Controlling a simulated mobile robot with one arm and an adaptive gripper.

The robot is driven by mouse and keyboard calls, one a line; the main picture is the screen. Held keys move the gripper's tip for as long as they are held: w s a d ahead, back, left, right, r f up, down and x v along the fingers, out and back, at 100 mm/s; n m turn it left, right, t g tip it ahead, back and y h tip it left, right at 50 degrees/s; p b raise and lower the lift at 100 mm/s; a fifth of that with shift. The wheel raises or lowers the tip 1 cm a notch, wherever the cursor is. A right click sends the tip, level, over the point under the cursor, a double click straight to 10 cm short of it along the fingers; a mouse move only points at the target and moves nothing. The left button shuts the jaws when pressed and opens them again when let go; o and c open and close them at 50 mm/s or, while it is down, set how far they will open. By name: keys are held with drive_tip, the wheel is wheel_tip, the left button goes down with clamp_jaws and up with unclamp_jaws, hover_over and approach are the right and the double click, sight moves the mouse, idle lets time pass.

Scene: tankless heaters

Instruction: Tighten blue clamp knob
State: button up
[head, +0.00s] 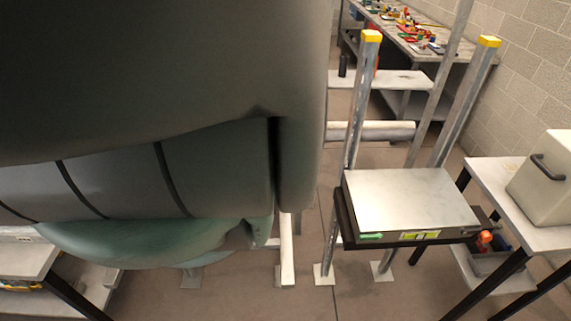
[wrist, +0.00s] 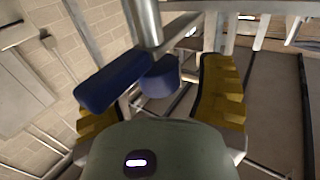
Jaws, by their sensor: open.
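The blue clamp knob (wrist: 112,82) shows in the wrist view as a long blue bar slanting up to the right, with a shorter blue rounded part (wrist: 160,78) beside it. It sits at the lower end of a grey metal post (wrist: 145,20). My gripper (wrist: 160,88) is open, with one yellow ribbed finger on each side. The shorter blue part lies between the fingers in the picture. The long bar crosses in front of the left finger and hides its upper part. I cannot tell whether either finger touches the knob. The head view does not show the knob or my gripper.
In the head view my arm covers the left half. A metal-topped platform (head: 408,201) stands among yellow-capped posts (head: 371,37). A side table (head: 500,184) with a beige case (head: 546,178) is at right. A workbench (head: 424,42) with colourful items stands at the back.

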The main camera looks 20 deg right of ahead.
drive_tip(key=shift+o, duration=0.2)
clamp_jaws()
idle(0.3)
